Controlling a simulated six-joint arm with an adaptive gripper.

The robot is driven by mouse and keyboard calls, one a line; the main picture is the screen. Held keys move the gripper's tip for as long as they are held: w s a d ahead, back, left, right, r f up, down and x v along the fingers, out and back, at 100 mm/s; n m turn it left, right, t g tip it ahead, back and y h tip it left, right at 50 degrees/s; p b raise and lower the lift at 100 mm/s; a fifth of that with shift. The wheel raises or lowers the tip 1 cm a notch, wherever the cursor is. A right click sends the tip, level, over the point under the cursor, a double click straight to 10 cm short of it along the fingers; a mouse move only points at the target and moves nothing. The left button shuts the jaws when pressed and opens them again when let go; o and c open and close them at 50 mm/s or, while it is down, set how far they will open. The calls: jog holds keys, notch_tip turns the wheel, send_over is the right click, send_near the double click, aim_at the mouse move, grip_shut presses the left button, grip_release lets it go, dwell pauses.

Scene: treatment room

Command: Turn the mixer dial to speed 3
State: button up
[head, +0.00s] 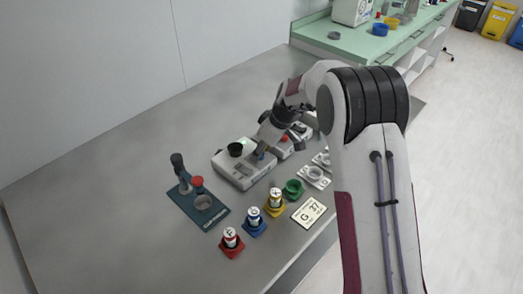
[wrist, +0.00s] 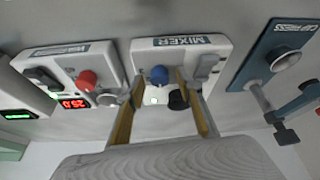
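The mixer (head: 232,173) is a white box on the grey bench. In the wrist view the mixer (wrist: 145,47) shows its MIXER label, a blue dial (wrist: 159,75), a grey part to the right, a small lit display and a black round cup. My gripper (head: 262,149) is over the mixer's right side in the head view. In the wrist view my gripper (wrist: 158,78) is open, with one yellowish finger on each side of the blue dial. I cannot tell whether the fingers touch it. The dial's speed marks are too small to read.
A white device with a red knob (wrist: 86,80) and red display stands beside the mixer. A blue press stand (head: 213,213) is on its other side. Vials in red (head: 231,245), blue and yellow holders, a green holder (head: 293,190) and a card (head: 309,212) lie in front.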

grip_shut()
jog(key=shift+m+t, duration=0.3)
jog(key=shift+m, duration=0.4)
jog(key=shift+s+a+m+t+h, duration=0.1)
jog(key=shift+m+t+h, duration=0.45)
jog(key=shift+m, duration=1.15)
jog(key=shift+a+m+h, duration=0.1)
jog(key=shift+m+h, duration=0.85)
jog(key=shift+m, duration=1.25)
jog(key=shift+a+m+h, duration=0.15)
jog(key=shift+m+h, duration=0.85)
jog(key=shift+m, duration=1.3)
jog(key=shift+f+m+g+h, duration=0.1)
jog(key=shift+m+g+h, duration=0.45)
jog(key=shift+m, duration=1.35)
